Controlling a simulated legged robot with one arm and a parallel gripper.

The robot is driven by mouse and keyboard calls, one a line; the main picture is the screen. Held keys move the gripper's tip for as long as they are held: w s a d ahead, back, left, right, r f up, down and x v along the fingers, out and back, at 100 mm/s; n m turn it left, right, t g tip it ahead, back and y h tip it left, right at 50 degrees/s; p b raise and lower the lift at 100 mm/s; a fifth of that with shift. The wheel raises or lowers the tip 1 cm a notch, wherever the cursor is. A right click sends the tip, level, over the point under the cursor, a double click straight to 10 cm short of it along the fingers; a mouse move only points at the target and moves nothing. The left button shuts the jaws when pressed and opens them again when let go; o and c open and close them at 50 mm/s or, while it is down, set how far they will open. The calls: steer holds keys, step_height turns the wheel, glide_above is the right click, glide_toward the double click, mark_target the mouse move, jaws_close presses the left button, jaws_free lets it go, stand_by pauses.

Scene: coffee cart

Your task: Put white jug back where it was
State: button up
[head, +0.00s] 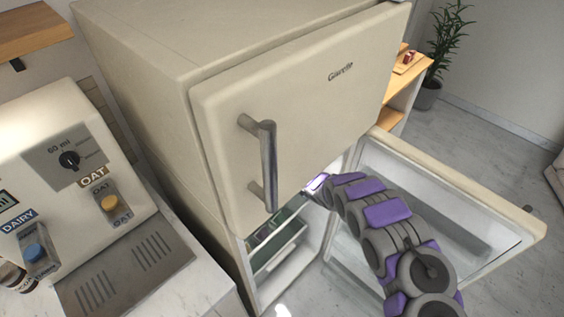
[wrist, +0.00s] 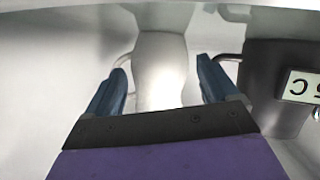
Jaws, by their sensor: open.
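The white jug (wrist: 160,62) stands between my gripper's fingers in the wrist view, with a thin pale handle at its left. My gripper (wrist: 161,84) is open, with one blue-grey finger on each side of the jug. I see gaps between the fingers and the jug. In the head view my arm reaches into the open lower compartment of the fridge (head: 220,55), and the upper door hides most of my gripper. The jug cannot be made out in the head view.
A dark grey jug or container (wrist: 270,75) with a white label stands close to the right finger. The open lower fridge door (head: 510,225) is right of my arm. A green bin (head: 280,245) is inside the fridge. The milk dispenser (head: 65,160) is at left.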

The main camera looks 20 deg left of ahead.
steer(key=p+v, duration=0.2)
steer(key=v, duration=0.8)
steer(key=shift+d, duration=0.25)
steer(key=shift+s, duration=0.15)
